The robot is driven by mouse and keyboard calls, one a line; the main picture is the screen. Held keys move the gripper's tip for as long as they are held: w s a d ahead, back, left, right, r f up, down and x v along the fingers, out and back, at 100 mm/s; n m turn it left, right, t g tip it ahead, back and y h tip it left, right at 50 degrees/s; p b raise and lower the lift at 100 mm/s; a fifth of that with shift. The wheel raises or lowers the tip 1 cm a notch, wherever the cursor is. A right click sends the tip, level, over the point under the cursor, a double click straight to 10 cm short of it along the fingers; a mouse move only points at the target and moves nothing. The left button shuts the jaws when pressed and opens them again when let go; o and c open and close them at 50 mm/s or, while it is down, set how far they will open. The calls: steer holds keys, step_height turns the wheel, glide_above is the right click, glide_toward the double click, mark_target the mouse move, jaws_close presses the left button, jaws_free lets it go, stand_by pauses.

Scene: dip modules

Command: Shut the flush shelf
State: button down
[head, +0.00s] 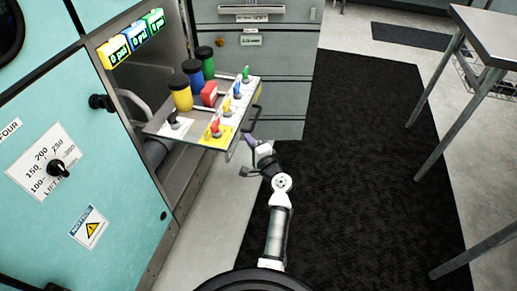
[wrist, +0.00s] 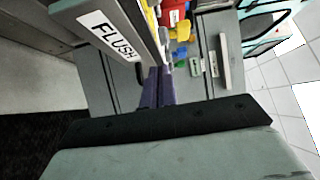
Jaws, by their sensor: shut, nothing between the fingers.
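The flush shelf (head: 195,141) is a grey panel pulled out of the teal cabinet in the head view. In the wrist view, the shelf's front face shows a white FLUSH label (wrist: 110,34). My gripper (head: 249,141) is just in front of the shelf's front edge, near the handle. Its purple fingers (wrist: 159,74) are together and empty, close beside the front face. Whether they touch it is unclear.
The teal cabinet (head: 95,165) has a dial and pressure displays on the left. Grey drawers (head: 275,95) stand behind the shelf. A metal table (head: 490,35) stands at right. The black mat (head: 345,150) between is clear.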

mark_target(235, 133)
steer(key=shift+w+a+p, duration=0.2)
steer(key=shift+a, duration=0.6)
steer(key=shift+w+a+p, duration=0.15)
steer(key=shift+a, duration=0.65)
steer(key=shift+a, duration=0.1)
